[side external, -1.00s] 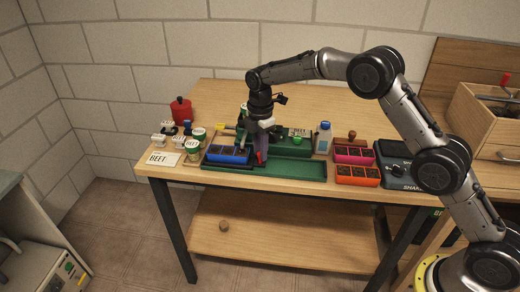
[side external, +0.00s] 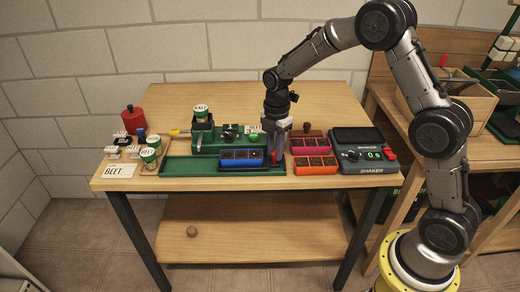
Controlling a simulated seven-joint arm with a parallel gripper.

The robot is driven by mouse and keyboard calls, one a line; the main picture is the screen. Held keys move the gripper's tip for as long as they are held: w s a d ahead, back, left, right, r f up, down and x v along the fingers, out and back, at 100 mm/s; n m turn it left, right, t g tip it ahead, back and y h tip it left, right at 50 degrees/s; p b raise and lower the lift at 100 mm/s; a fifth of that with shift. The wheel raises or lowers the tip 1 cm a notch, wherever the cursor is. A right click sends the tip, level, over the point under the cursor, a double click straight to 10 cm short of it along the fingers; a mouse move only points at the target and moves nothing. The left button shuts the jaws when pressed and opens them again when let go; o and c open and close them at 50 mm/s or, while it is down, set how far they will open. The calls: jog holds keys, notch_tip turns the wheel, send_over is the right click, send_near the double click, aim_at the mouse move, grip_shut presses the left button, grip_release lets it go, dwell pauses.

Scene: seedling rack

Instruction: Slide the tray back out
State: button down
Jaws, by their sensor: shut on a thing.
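The blue tray (side external: 241,163) with dark square cells sits towards the right end of the long green bed (side external: 188,168). A dark edge shows beneath it. My gripper (side external: 274,155) points down at the tray's right end and is shut around a small red handle (side external: 273,158), which the fingers partly hide. Behind the tray stands the green device (side external: 208,142), with a labelled cup (side external: 201,112) on its left post. The left part of the bed is bare.
Close to the right are a pink tray (side external: 310,146), an orange tray (side external: 316,166) and the black shaker (side external: 361,153). On the left are a BEET card (side external: 120,171), labelled cups (side external: 149,158) and a red canister (side external: 133,119). The table's back is clear.

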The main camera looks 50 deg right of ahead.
jog(key=shift+s+d, duration=0.3)
jog(key=shift+s, duration=0.05)
jog(key=shift+d, duration=0.1)
jog(key=c, duration=0.7)
grip_release()
notch_tip(320, 180, up, 14)
jog(key=shift+f, duration=0.1)
